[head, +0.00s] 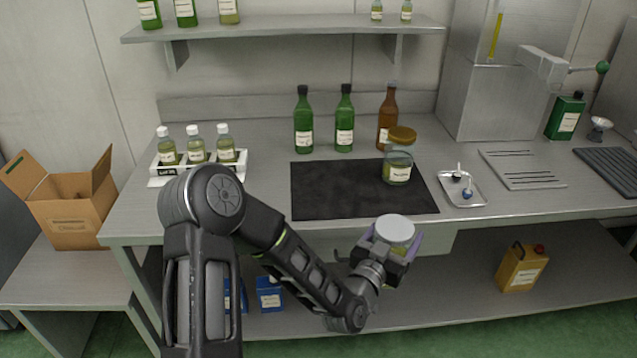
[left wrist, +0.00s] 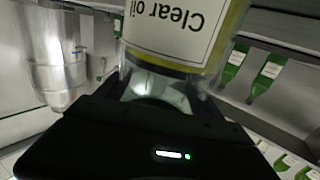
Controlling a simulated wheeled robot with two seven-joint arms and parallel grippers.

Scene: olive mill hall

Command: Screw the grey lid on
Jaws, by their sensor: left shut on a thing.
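In the left wrist view the jar's label reads "Clear oil" upside down (left wrist: 178,30), and the dark gripper body (left wrist: 150,140) covers the picture's lower part. The lid cannot be made out there. My right gripper is not in view.
Behind are two green bottles (head: 303,125) and a brown one (head: 387,115). A small metal tray (head: 450,192) lies right. The mat's left and front are clear.

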